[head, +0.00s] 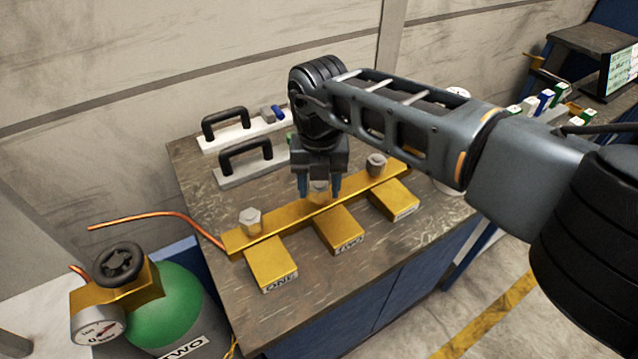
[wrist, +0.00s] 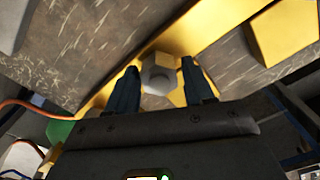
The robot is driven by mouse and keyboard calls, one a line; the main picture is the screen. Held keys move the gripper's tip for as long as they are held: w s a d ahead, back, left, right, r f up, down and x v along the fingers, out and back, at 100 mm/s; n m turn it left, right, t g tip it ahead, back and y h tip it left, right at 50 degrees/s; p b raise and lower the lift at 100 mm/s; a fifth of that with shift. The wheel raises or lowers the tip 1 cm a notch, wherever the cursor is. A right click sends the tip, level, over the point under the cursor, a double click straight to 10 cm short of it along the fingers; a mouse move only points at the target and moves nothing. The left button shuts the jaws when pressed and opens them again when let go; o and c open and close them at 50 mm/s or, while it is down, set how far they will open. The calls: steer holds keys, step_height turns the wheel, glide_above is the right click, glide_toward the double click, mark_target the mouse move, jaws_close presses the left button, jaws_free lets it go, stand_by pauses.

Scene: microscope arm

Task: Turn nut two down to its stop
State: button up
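A yellow manifold bar lies across the bench, with blocks labelled ONE (head: 273,268) and TWO (head: 340,232) and a third block (head: 394,203) at its front. Nut two (head: 319,187) is a grey hex nut on the bar behind block TWO, partly hidden by my gripper in the head view. My gripper (head: 319,190) points down over it, one finger on each side. In the wrist view, nut two (wrist: 158,78) shows between the two spread fingertips of my gripper (wrist: 162,82). I see gaps beside the nut there; contact is not visible.
Another hex nut (head: 250,220) stands by block ONE, and a third nut (head: 376,164) stands at the bar's right end. Two black-handled pieces (head: 250,165) lie behind the bar. A copper pipe (head: 150,217) leaves the bar's left end towards a green cylinder (head: 165,308). The bench front is clear.

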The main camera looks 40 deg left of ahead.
mark_target(319, 186)
steer(key=shift+o, duration=0.9)
steer(key=shift+r+b, duration=0.6)
steer(key=shift+r, duration=3.3)
